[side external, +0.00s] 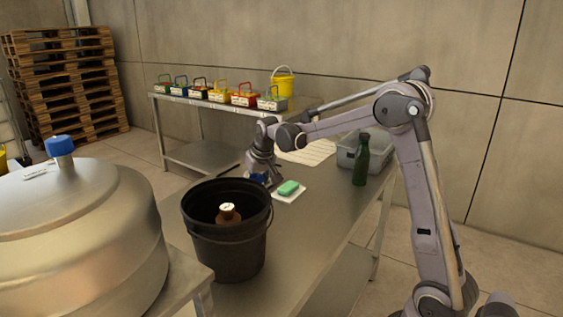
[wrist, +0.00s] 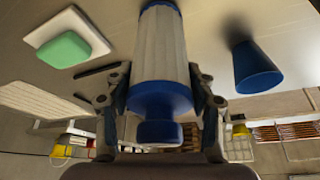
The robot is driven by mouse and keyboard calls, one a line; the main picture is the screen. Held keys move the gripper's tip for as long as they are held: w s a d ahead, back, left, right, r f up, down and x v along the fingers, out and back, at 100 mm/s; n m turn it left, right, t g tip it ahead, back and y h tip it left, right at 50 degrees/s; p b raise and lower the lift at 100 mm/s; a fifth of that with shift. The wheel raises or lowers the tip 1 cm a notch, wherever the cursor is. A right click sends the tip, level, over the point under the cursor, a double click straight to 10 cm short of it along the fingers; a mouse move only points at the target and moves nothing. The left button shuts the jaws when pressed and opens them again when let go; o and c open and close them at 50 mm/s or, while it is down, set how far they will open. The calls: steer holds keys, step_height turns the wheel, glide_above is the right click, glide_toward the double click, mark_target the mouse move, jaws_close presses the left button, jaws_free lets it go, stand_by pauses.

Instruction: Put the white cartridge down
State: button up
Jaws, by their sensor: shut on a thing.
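The white cartridge (wrist: 160,45) has a pale ribbed body and blue ends. In the wrist view it stands between the two fingers of my gripper (wrist: 160,98), which is shut on it. In the side view my gripper (side external: 262,168) points down, low over the metal table (side external: 310,225), behind the black bucket. There the cartridge is mostly hidden, and I cannot tell whether its lower end touches the table.
A blue cup (wrist: 256,68) stands near the cartridge. Green soap (side external: 289,187) lies on a white dish (side external: 283,198) close by. A black bucket (side external: 228,245) holding a brown bottle (side external: 228,214), a green bottle (side external: 361,165) and a grey bin (side external: 348,155) stand around.

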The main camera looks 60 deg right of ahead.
steer(key=shift+f, duration=0.1)
steer(key=o, duration=1.3)
steer(key=shift+o, duration=0.2)
steer(key=v, duration=1.2)
steer(key=s+a+f+n+g+h, duration=0.1)
steer(key=s+a, duration=0.1)
steer(key=s, duration=0.6)
steer(key=s+a+f+n+g, duration=0.1)
steer(key=s+a, duration=0.2)
steer(key=s, duration=0.5)
steer(key=s+a+f+n+t+y, duration=0.1)
steer(key=s+a+f+t, duration=0.1)
steer(key=a, duration=0.4)
steer(key=s+a+f+n+t+y, duration=0.1)
steer(key=s+a+f+t, duration=0.1)
steer(key=a+f, duration=0.2)
steer(key=a, duration=0.2)
steer(key=shift+s+a+f+n+t+y, duration=0.2)
steer(key=shift+s+a+n+t+y, duration=0.1)
steer(key=shift+t+y, duration=0.1)
